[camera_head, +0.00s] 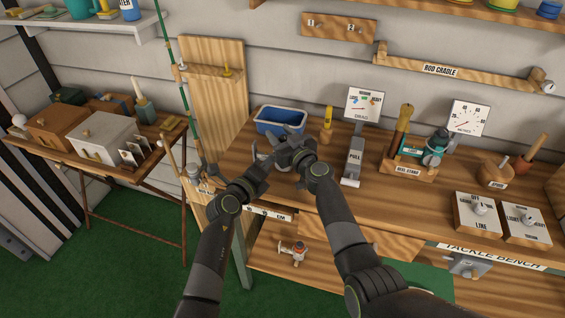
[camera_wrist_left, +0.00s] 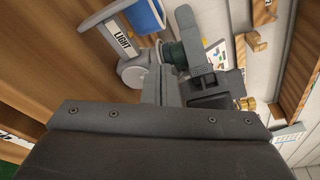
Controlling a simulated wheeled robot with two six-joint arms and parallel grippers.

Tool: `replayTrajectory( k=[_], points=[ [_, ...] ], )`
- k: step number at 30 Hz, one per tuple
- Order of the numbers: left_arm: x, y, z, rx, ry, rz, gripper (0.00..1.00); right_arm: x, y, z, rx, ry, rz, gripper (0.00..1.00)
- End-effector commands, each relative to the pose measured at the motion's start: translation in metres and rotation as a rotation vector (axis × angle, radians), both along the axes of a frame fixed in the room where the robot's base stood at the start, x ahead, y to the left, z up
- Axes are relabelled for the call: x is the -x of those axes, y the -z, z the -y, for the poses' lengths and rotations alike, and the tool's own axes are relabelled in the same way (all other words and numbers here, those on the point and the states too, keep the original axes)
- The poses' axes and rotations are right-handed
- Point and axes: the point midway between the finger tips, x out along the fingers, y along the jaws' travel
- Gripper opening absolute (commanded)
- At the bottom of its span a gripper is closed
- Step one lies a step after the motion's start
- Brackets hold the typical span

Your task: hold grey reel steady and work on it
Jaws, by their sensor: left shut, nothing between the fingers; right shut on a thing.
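The grey reel shows in the left wrist view as a light grey body (camera_wrist_left: 132,72) with a "LIGHT" label and a dark green part beside it. In the head view, only a pale grey part (camera_head: 263,160) of it shows behind the grippers, at the bench's left end. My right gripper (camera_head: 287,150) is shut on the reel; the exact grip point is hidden. My left gripper (camera_head: 262,172) is shut and empty, just below and left of the right one. I cannot tell whether it touches the reel.
A blue bin (camera_head: 282,121) stands just behind the grippers. The pull gauge (camera_head: 353,160), reel stand (camera_head: 408,166) with a teal reel, and knob boxes (camera_head: 477,214) line the bench. A silver-and-red reel (camera_head: 298,251) lies on the lower shelf. A side table (camera_head: 60,150) stands left.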

Motion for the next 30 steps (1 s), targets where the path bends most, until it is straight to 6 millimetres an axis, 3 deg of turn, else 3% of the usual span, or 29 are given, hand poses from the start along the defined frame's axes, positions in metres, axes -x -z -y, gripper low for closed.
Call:
replayTrajectory(
  k=[14,30],
  points=[
    [0.001,-0.006,-0.005,0.001,0.0,0.0,0.0,0.0,0.0,0.0,0.0,0.0,-0.001,0.09],
    [0.055,-0.006,-0.021,0.002,0.0,-0.001,0.0,0.0,0.001,0.0,0.0,0.0,-0.001,0.09]
  ],
)
